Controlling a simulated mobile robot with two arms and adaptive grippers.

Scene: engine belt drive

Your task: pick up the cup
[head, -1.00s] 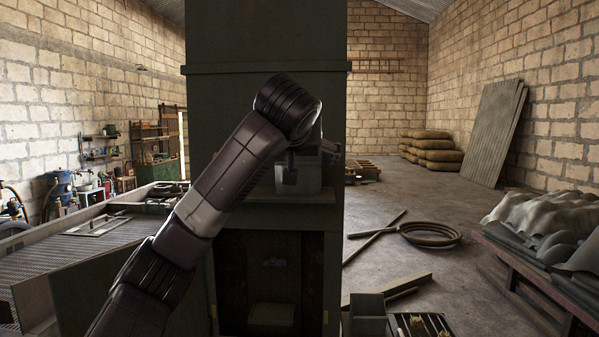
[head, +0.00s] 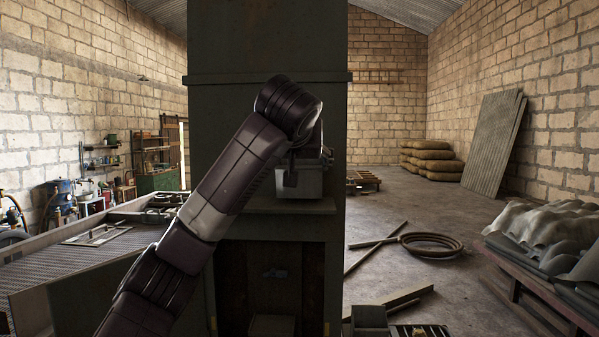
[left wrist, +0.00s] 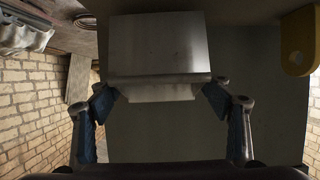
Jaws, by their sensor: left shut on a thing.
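A grey metal box-shaped piece, which I take to be the cup (head: 299,184), is at the ledge of the dark column. It also shows in the left wrist view (left wrist: 160,45), between my fingertips. My left gripper (left wrist: 160,92) is shut on it, with one blue-padded finger at each side of its edge. In the head view my left gripper (head: 300,163) is partly hidden behind my own wrist. I cannot tell whether the cup rests on the ledge or is just above it. My right gripper is in neither view.
The tall dark column (head: 268,120) stands directly in front, with a ledge (head: 290,206) and an open recess (head: 265,280) below. A coiled hose (head: 428,243) lies on the right floor. A bench with crumpled sheeting (head: 550,230) stands at the right.

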